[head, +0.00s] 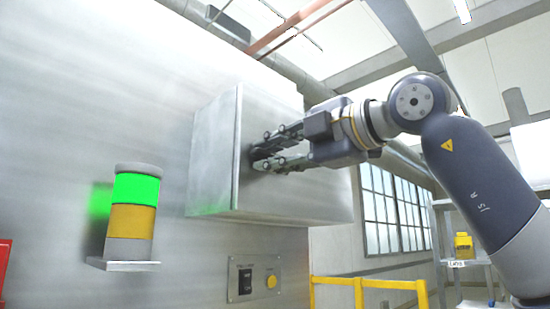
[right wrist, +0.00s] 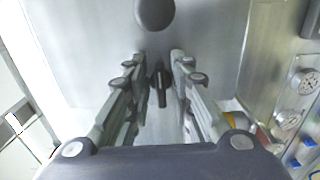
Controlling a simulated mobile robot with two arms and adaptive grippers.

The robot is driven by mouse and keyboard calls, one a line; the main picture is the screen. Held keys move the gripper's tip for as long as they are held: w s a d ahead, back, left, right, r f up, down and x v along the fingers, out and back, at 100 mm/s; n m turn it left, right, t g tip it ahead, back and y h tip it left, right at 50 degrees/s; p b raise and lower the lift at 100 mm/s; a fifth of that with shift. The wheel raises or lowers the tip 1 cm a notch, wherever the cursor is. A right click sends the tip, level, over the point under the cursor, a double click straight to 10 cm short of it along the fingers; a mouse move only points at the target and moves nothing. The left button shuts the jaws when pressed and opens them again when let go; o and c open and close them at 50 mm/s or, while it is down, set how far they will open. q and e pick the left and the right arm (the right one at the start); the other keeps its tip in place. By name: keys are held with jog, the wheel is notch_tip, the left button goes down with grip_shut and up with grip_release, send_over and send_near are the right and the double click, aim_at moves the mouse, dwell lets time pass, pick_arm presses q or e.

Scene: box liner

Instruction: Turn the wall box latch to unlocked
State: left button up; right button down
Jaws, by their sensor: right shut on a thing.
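The grey metal wall box (head: 290,195) sticks out from the wall in the middle of the head view. Its door fills the middle of the right wrist view (right wrist: 90,60). The small black latch (right wrist: 161,84) is on this door, between the two fingers of my right gripper (right wrist: 159,60). It points down the picture there. In the head view my right gripper (head: 262,152) reaches in from the right, fingertips at the door. It is shut on the latch, whose sides are partly hidden by the fingers. My left gripper is not in view.
A signal light (head: 132,218) with a lit green band and a yellow band stands on a small shelf left of the box. A switch panel (head: 254,277) is below the box. Yellow railing (head: 365,283) is at the lower right. Gauges (right wrist: 306,82) show at the right wrist view's right edge.

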jog(key=shift+d, duration=0.1)
dwell(0.3)
jog(key=c, duration=1.7)
grip_release()
jog(key=v, duration=1.2)
jog(key=shift+d, duration=0.1)
jog(key=shift+w, duration=0.1)
